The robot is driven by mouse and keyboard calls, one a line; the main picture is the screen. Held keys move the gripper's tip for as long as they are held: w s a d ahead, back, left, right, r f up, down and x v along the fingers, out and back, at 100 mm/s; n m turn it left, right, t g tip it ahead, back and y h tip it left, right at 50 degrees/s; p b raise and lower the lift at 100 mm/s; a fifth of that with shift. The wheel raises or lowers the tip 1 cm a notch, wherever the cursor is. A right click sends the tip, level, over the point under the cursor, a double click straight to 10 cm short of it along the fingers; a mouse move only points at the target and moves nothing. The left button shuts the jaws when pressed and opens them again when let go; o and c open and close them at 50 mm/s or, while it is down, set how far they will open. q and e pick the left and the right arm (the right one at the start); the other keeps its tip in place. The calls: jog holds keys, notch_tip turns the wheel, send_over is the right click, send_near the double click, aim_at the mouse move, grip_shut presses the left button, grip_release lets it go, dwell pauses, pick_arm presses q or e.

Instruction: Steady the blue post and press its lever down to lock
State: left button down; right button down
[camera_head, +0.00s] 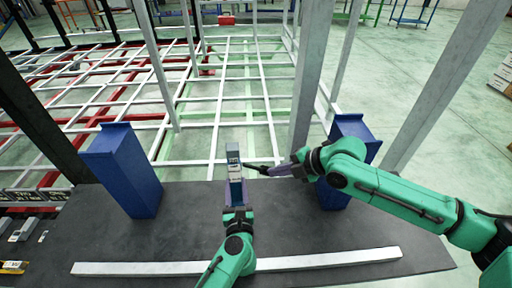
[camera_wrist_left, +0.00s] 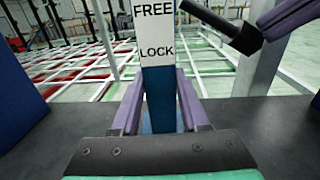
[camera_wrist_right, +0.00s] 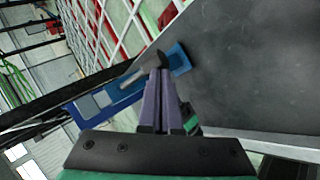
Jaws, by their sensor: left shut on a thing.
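The blue post (camera_head: 235,172) stands upright near the table's back edge, with a white label reading FREE above LOCK (camera_wrist_left: 157,30) in the left wrist view. My left gripper (camera_head: 237,190) is shut on the post below the label, one purple finger on each side. The lever (camera_head: 258,168) sticks out from the post to the right, level with FREE, with a black grip (camera_wrist_left: 236,32) at its end. My right gripper (camera_head: 277,171) is at this black end, its fingers together (camera_wrist_right: 161,78) in the right wrist view. I cannot tell whether they touch the grip.
Blue blocks stand left (camera_head: 127,172) and right (camera_head: 352,130) on the dark table (camera_head: 190,225). A long white bar (camera_head: 330,259) lies along the front. Grey uprights (camera_head: 309,80) and a white floor frame are behind. Small parts (camera_head: 22,231) lie at left.

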pick_arm(q)
jog(key=shift+r, duration=0.1)
pick_arm(e)
jog(key=shift+a+r, duration=0.3)
jog(key=shift+a, duration=0.5)
jog(key=shift+r, duration=0.1)
notch_tip(320, 180, up, 10)
dwell(0.4)
pick_arm(q)
jog(key=shift+c, duration=0.8)
grip_release()
